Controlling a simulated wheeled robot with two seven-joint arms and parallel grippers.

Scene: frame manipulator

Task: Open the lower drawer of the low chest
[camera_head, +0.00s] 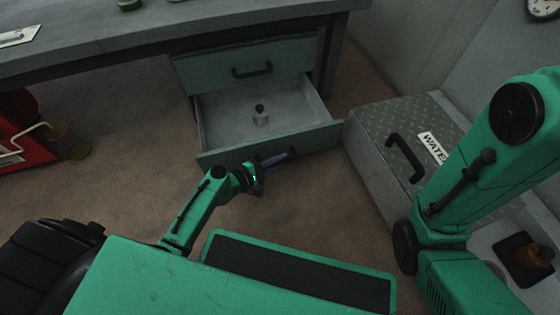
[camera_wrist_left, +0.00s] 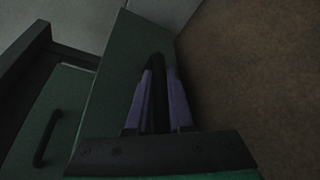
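The low chest (camera_head: 190,75) stands under the grey worktop, with its upper drawer (camera_head: 215,73) shut. Its lower drawer (camera_head: 322,133) is pulled well out, showing a pale interior. A small grey cylinder with a dark top (camera_head: 261,116) stands inside it. My left gripper (camera_head: 281,158) is at the outer face of the lower drawer's front. In the left wrist view, its purple fingers lie on both sides of the black handle (camera_wrist_left: 158,95) and appear closed on it. The upper drawer's handle (camera_wrist_left: 47,139) also shows there. My right gripper is not seen.
A grey case with a tread-plate lid (camera_head: 380,122), a black handle and a label stands close to the open drawer's right corner. A red object (camera_head: 15,110) lies on the floor at the left. Brown floor is clear left of the drawer.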

